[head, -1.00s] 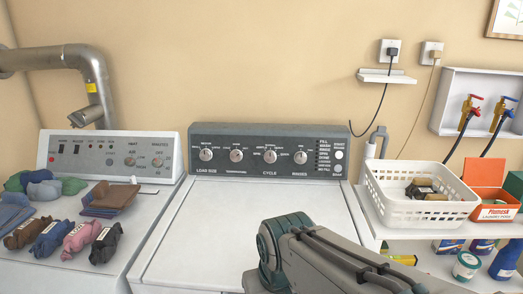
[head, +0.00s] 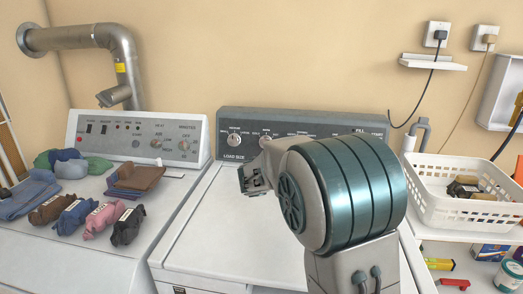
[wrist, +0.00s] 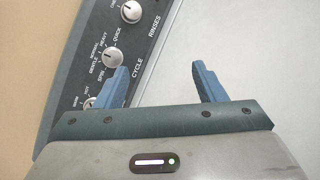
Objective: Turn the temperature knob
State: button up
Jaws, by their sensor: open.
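The temperature knob (head: 265,140) is a silver dial on the dark washer panel (head: 226,118), second from the left, just right of the load size knob (head: 234,139). In the wrist view the temperature knob (wrist: 90,102) is partly hidden behind a finger and the gripper's edge; its pointer setting is not clear. My gripper (wrist: 160,68) is open and empty, its two blue fingers apart over the white washer top. In the head view my gripper (head: 255,180) is below the panel and apart from the knob; its fingers are not clear there.
In the wrist view the cycle knob (wrist: 113,57) and rinses knob (wrist: 131,11) continue along the panel. Left stands a dryer (head: 138,125) with folded and rolled clothes on it. A white basket (head: 466,205) is on the right shelf. The visible washer top is clear.

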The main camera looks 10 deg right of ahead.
aim_at(264, 144)
jog(key=w+a+f+n+t, duration=0.1)
jog(key=w+a+n+t, duration=0.1)
jog(key=w+a+n, duration=0.1)
jog(key=w+a+f+n+t+y+b, duration=0.1)
jog(key=w+a+n+t, duration=0.1)
jog(key=w+a+n, duration=0.2)
jog(key=w+a+n+t+y, duration=0.1)
jog(key=w+a+n+t, duration=0.2)
jog(key=w+a, duration=0.2)
jog(key=shift+w+f+n, duration=0.4)
jog(key=shift+w, duration=0.3)
jog(key=shift+w+y, duration=0.25)
jog(key=shift+y, duration=0.05)
jog(key=p+x, duration=0.2)
jog(key=x, duration=1.1)
jog(key=c, duration=1)
